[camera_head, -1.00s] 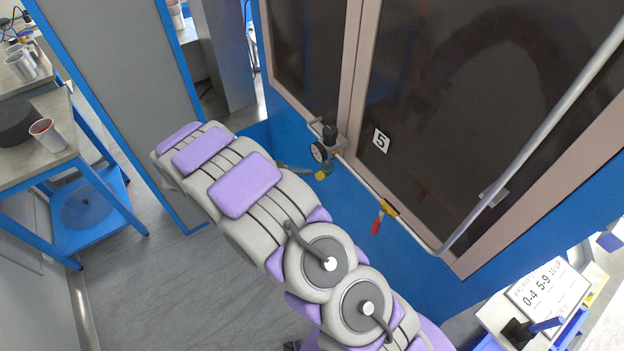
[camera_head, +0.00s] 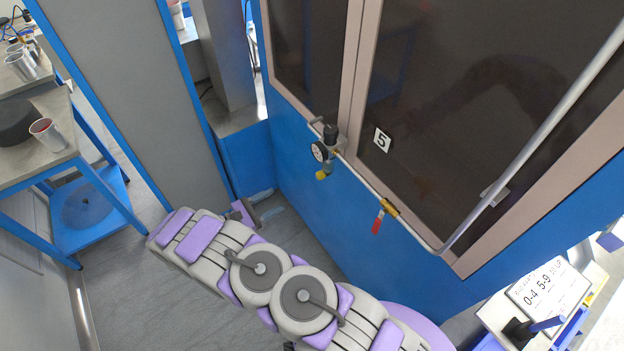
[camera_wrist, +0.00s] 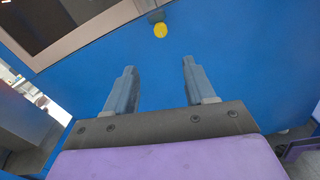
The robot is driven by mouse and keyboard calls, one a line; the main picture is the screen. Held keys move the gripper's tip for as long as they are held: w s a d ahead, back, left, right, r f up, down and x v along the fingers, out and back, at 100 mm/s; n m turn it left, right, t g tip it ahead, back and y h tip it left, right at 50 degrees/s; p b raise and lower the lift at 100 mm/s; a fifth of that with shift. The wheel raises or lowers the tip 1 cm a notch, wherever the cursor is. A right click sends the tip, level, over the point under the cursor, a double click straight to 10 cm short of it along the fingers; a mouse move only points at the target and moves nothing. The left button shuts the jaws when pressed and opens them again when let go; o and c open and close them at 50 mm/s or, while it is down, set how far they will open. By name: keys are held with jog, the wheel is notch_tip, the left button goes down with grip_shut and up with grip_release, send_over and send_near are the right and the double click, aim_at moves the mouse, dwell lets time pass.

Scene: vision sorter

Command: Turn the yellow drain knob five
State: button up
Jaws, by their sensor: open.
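The yellow drain knob (camera_head: 321,175) sits at the bottom of the regulator with a round gauge (camera_head: 319,152), on the blue cabinet below the dark window. In the wrist view the yellow knob (camera_wrist: 160,30) is beyond and above the fingertips, roughly centred between them. My gripper (camera_wrist: 158,75) is open and empty, its two grey fingers apart. It points at the blue panel and does not touch the knob. In the head view my arm reaches low across the floor in front of the cabinet, and its far end is partly hidden.
A number 5 label (camera_head: 382,140) is on the window right of the regulator. A table with cups (camera_head: 47,132) stands at the left. A sign board (camera_head: 549,287) is at the lower right.

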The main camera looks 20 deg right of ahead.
aim_at(317, 177)
jog(key=b+x, duration=0.1)
jog(key=x, duration=1.4)
jog(key=shift+w+d+b, duration=0.1)
jog(key=shift+d+b, duration=0.2)
jog(key=shift+d, duration=0.05)
grip_shut()
